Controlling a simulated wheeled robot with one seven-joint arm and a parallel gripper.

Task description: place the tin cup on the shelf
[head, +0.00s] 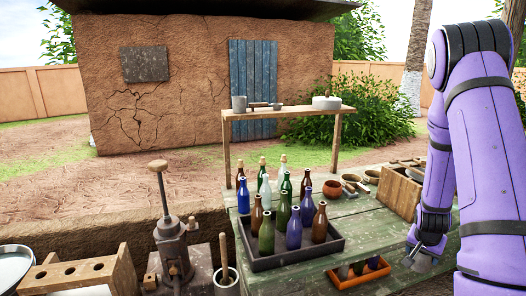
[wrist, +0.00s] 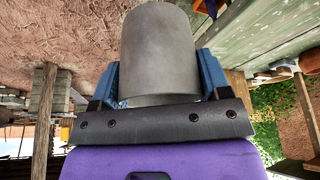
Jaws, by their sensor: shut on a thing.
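The tin cup (wrist: 160,50) is a plain grey cylinder that fills the top middle of the wrist view. My gripper (wrist: 160,85) is shut on it, with a blue finger on each side. In the head view my gripper (head: 420,258) is low at the right, over the table's right part, and the grey cup shows only small there. The shelf (head: 290,112) is a wooden board on posts behind the bottles, well to the left of and higher than my gripper. A grey cylindrical vessel (head: 239,104) stands at its left end.
Small items (head: 262,106) and a pale round object (head: 326,102) stand on the shelf, with bare board between them. A dark tray (head: 290,258) of several bottles stands on the green table (head: 375,228). An orange tray (head: 360,277), bowls (head: 332,189) and a wooden crate (head: 400,190) are nearby.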

